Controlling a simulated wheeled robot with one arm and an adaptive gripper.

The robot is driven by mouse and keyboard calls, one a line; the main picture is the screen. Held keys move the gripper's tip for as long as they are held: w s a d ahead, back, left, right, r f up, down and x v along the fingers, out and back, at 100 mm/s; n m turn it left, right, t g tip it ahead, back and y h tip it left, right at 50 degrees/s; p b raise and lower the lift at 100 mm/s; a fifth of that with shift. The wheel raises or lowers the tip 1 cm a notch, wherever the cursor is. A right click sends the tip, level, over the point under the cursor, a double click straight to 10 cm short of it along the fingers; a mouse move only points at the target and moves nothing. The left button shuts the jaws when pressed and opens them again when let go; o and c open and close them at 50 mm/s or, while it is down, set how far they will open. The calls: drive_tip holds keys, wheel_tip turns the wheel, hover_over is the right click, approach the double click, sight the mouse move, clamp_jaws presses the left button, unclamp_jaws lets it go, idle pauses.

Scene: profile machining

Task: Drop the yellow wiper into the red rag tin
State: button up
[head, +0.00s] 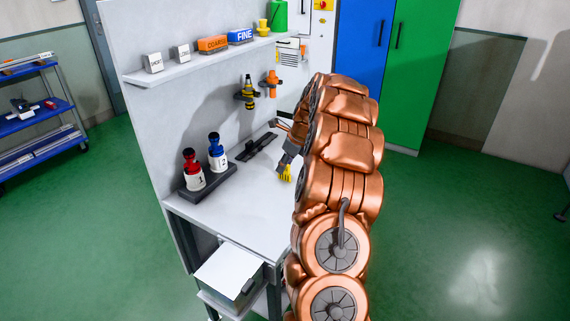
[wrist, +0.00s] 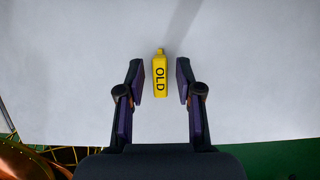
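A small yellow piece marked OLD (wrist: 160,76), the only loose yellow thing on the bench top, shows in the wrist view; I take it as the wiper. It also shows in the head view (head: 286,173), partly hidden by my gripper. My gripper (wrist: 159,82) is open, with one dark finger on each side of the yellow piece and a visible gap on both sides. In the head view my gripper (head: 287,160) is low over the white bench top. I cannot tell its exact height. No red rag tin shows in either view.
Bottles 1 (head: 194,172) and 2 (head: 217,153) stand in a dark holder at the bench's left. A black flat fixture (head: 257,147) lies behind. A wall shelf (head: 205,63) holds blocks and pots. Tools hang below it. My arm hides the bench's right side.

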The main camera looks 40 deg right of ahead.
drive_tip(key=shift+r, duration=0.15)
drive_tip(key=b+v, duration=0.2)
drive_tip(key=v, duration=1)
